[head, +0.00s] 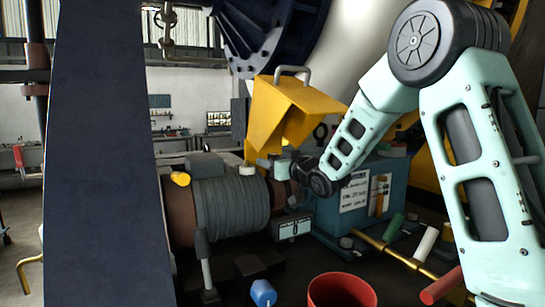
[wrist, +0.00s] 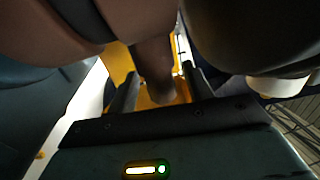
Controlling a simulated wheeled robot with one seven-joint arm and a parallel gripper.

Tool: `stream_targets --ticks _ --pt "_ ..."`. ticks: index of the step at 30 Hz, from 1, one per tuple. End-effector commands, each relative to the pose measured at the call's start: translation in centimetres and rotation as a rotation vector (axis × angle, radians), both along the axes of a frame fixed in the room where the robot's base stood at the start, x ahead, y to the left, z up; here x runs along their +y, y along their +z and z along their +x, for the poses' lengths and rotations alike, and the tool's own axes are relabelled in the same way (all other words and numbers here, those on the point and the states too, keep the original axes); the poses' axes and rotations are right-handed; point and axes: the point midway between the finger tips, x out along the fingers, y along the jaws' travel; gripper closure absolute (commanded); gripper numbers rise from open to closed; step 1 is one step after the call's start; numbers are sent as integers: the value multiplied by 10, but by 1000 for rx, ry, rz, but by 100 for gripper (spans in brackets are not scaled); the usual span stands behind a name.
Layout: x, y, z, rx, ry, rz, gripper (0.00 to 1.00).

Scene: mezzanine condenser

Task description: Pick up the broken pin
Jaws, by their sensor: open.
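My gripper (head: 268,163) is at the shaft between the grey ribbed motor (head: 228,205) and the blue housing (head: 345,205), below a raised yellow guard (head: 285,110). In the wrist view my gripper (wrist: 160,70) has its two dark fingers apart. A short brown rounded stub (wrist: 153,72) shows between them, with a gap on each side. I cannot tell whether this stub is the broken pin or part of the shaft. I cannot pick out the broken pin for certain in either view.
A red cup (head: 341,291), a blue knob-like piece (head: 263,292) and coloured handles on a brass rail (head: 385,252) are in front. A dark blue post (head: 105,160) blocks the left side. In the wrist view, large dark rounded bodies crowd the fingers above.

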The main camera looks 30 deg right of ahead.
Motion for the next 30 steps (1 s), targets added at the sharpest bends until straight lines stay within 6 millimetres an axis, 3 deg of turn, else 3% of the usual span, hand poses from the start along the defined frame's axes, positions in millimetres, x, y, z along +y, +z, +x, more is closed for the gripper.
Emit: stream_targets --ticks 7,8,12,13,23,30 --pt "0 -1 2 0 0 0 49" --pt "0 -1 2 0 0 0 55" --pt "0 -1 2 0 0 0 94" --pt "0 -1 2 0 0 0 96" --pt "0 1 2 -1 0 -1 97" --pt "0 17 1 -6 -1 -2 97"
